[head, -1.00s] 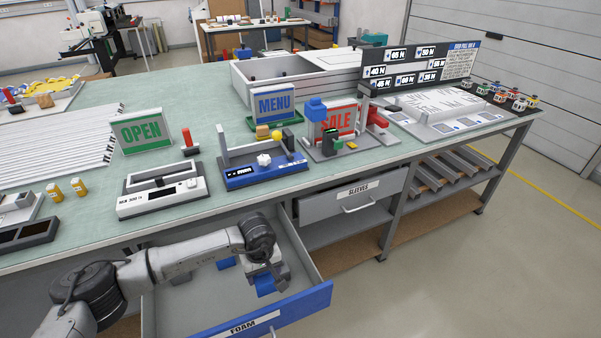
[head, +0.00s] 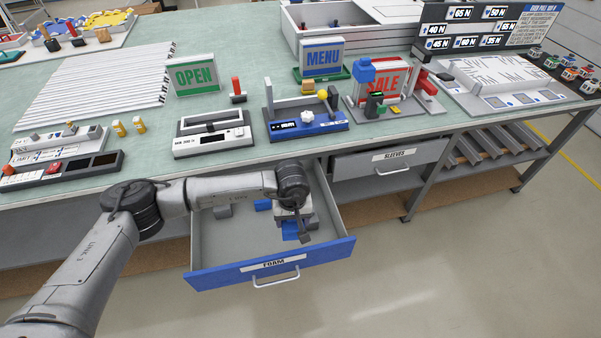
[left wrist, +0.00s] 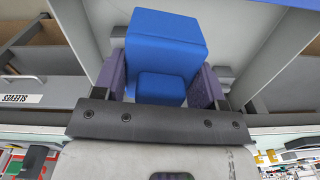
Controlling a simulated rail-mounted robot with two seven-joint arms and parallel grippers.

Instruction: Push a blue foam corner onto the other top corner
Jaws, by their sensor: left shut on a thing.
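My left gripper (head: 295,232) reaches down into the open foam drawer and is shut on a blue foam corner (head: 290,229). In the left wrist view the blue foam corner (left wrist: 167,42) sits between the two purple finger pads, with a smaller blue face showing below the larger one. A red SALE sign (head: 385,82) stands upright in a fixture on the bench. A blue foam corner (head: 363,69) covers its top left corner; its top right corner (head: 409,63) looks bare. My right gripper is not in view.
The blue-fronted foam drawer (head: 215,278) also holds another blue piece (head: 263,205) and a grey block (head: 223,211). The sleeves drawer (head: 380,165) is beside it. OPEN (head: 196,75) and MENU (head: 322,58) signs, small devices and a label board (head: 490,35) stand on the bench.

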